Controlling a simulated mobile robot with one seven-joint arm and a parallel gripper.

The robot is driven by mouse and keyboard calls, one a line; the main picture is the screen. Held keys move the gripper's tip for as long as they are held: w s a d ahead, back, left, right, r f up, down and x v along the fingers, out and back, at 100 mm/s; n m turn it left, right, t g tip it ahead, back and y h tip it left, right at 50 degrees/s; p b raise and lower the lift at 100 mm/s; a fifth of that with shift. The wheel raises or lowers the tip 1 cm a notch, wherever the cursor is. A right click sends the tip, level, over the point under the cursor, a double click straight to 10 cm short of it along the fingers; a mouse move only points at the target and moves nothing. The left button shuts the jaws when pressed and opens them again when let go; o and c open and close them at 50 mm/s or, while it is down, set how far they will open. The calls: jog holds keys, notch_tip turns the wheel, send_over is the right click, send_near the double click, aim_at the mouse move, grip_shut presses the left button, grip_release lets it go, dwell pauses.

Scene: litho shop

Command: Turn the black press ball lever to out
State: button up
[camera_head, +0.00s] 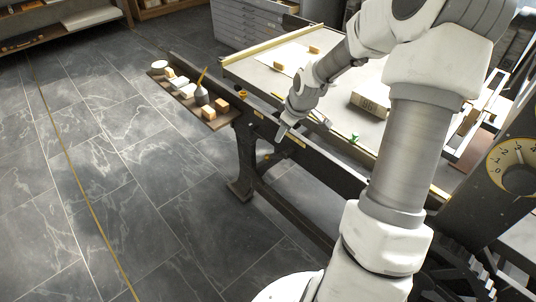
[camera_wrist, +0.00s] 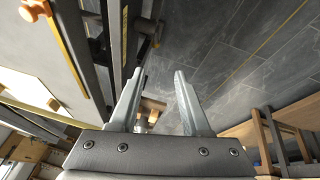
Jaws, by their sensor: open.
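The black press (camera_head: 340,178) runs diagonally along the near side of the table, with small yellow labels on its side rail. A small orange-brown knob (camera_head: 266,156) shows low beside the rail, below and left of my gripper (camera_head: 284,131). The lever's setting cannot be read.
A side shelf (camera_head: 212,123) holds several small blocks and a dark bottle. The press table (camera_head: 268,80) carries paper and blocks. A dial (camera_head: 516,160) stands at the right. Tiled floor (camera_head: 110,180) lies clear on the left.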

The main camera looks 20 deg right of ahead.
aim_at(276, 156)
jog(key=b+x, duration=0.2)
jog(key=x, duration=0.4)
jog(key=d+b+x, duration=0.1)
jog(key=b+x, duration=0.1)
jog(key=x, duration=0.5)
jog(key=d+b+x, duration=0.1)
jog(key=b+x, duration=0.1)
jog(key=x, duration=0.4)
jog(key=shift+s+f+b, duration=0.15)
jog(key=shift+f+b, duration=0.15)
grip_shut()
dwell(0.6)
